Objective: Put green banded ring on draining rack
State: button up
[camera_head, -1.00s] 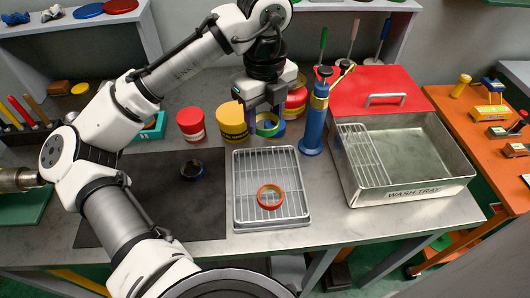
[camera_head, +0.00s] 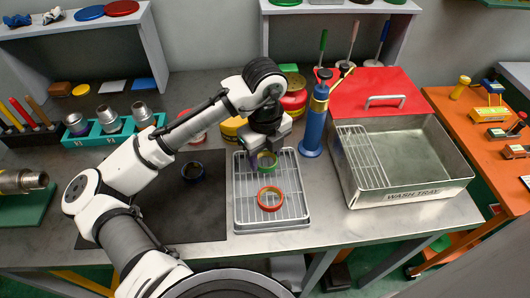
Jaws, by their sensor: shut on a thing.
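The green banded ring (camera_head: 267,161) is at the far part of the draining rack (camera_head: 240,205), in the grasp of my gripper (camera_head: 262,158). My gripper is shut on it, pointing down over the rack's wires. I cannot tell whether the ring touches the wires. A red banded ring (camera_head: 270,198) rests on the near half of the rack, apart from the green one.
A blue pump bottle (camera_head: 315,125) stands just right of the rack's far end. A metal wash tray (camera_head: 425,185) is further right. A dark mat (camera_head: 205,225) with a dark blue ring (camera_head: 192,172) lies left. Red and yellow tins are behind my gripper.

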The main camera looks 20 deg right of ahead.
jog(key=shift+f, duration=0.1)
jog(key=shift+f, duration=0.1)
jog(key=o, duration=1.1)
jog(key=shift+c, duration=0.2)
notch_tip(320, 180, up, 12)
jog(key=b, duration=0.1)
jog(key=shift+r, duration=0.25)
